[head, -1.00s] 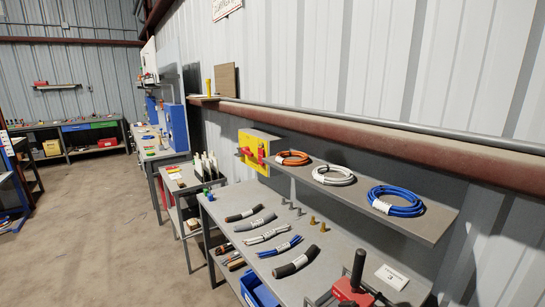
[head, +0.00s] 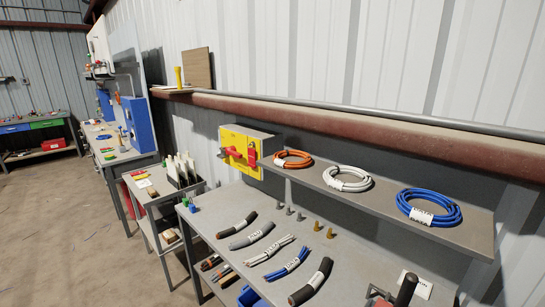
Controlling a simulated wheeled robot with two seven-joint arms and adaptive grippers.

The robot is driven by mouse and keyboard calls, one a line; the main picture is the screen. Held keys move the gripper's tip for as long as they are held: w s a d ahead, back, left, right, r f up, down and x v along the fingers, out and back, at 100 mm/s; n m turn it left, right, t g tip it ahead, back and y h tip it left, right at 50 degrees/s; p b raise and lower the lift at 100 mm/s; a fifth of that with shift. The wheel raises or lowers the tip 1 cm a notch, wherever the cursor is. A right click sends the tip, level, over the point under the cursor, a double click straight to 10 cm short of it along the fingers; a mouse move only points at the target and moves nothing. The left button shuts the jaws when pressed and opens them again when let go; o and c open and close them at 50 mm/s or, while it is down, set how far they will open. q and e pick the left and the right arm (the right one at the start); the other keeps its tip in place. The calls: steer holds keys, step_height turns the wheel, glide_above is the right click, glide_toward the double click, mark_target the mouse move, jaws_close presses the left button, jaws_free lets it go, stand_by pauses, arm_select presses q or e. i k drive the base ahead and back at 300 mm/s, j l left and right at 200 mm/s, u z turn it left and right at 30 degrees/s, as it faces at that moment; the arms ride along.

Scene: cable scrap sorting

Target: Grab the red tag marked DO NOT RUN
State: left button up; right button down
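A small red tag-like piece (head: 252,158) shows at the right side of a yellow switch box (head: 228,138) on the wall at the left end of the shelf. A red handle (head: 231,152) sits across the front of the box, left of that piece. Any lettering on the red piece is too small to read, so I cannot tell whether it says DO NOT RUN. Neither of my grippers is in view.
A wall shelf (head: 385,202) holds orange (head: 292,160), white (head: 347,179) and blue (head: 428,207) cable coils. Below it, a grey bench (head: 225,218) carries several cable pieces and a red tool with a black handle (head: 405,290). Open floor (head: 60,240) lies at the left.

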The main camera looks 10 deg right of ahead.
mark_target(251, 152)
steer(key=i+j+z, duration=0.55)
steer(key=j, duration=0.15)
steer(key=j+z, duration=0.25)
steer(key=i+j, duration=0.05)
steer(key=j, duration=0.05)
